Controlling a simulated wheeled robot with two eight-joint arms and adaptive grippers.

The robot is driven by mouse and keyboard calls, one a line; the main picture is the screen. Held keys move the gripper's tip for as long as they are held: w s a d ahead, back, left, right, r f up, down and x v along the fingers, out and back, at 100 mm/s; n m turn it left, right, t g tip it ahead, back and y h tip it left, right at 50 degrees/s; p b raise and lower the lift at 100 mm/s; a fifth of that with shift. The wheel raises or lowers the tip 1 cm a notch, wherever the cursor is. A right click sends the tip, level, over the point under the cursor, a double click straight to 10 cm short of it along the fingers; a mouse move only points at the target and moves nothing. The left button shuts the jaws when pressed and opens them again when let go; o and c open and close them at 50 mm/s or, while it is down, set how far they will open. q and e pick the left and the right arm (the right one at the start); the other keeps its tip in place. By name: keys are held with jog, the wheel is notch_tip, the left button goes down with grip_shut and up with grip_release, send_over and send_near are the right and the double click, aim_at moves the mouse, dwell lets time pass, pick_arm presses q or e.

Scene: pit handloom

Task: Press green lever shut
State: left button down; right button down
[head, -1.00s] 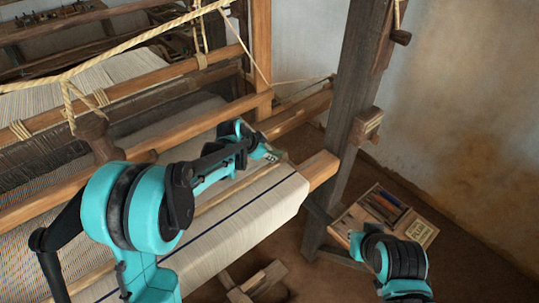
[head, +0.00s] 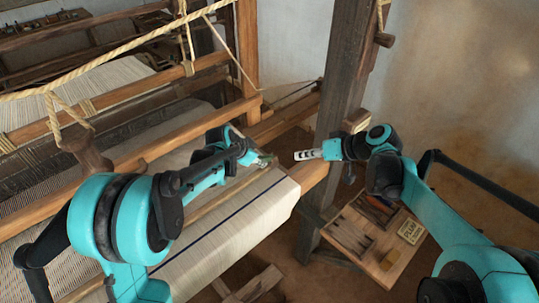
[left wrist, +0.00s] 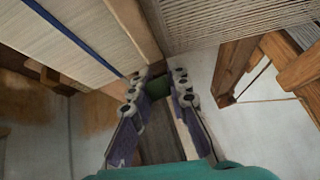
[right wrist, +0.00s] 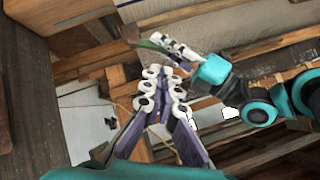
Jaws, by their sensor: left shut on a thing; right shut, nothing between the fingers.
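The cloth beam (head: 230,228) carries pale cloth with a dark blue stripe, and a wooden bar (head: 205,204) lies along it. My left gripper (head: 266,161) is at the right end of this bar, low over the cloth edge. In the left wrist view its fingers are closed around a dark green piece (left wrist: 158,86), which looks like the green lever. The lever also shows as a green strip (right wrist: 149,44) beside the left fingers in the right wrist view. My right gripper (head: 303,155) is shut and empty, just right of the left one and apart from it. The lever's angle is unclear.
A dark wooden post (head: 342,85) stands close behind my right gripper. A wooden tray (head: 345,238) with tools and a label sits below my right arm. Ropes and loom beams cross the left side. The wall side at right is open.

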jog(key=w+a+n+y, duration=0.1)
jog(key=w+y, duration=0.1)
jog(key=w, duration=0.4)
jog(key=w+a+f, duration=0.2)
jog(key=a+f, duration=0.6)
jog(key=a, duration=0.1)
jog(key=shift+w+a+f, duration=0.2)
jog(key=shift+w+f, duration=0.05)
jog(key=shift+f, duration=0.1)
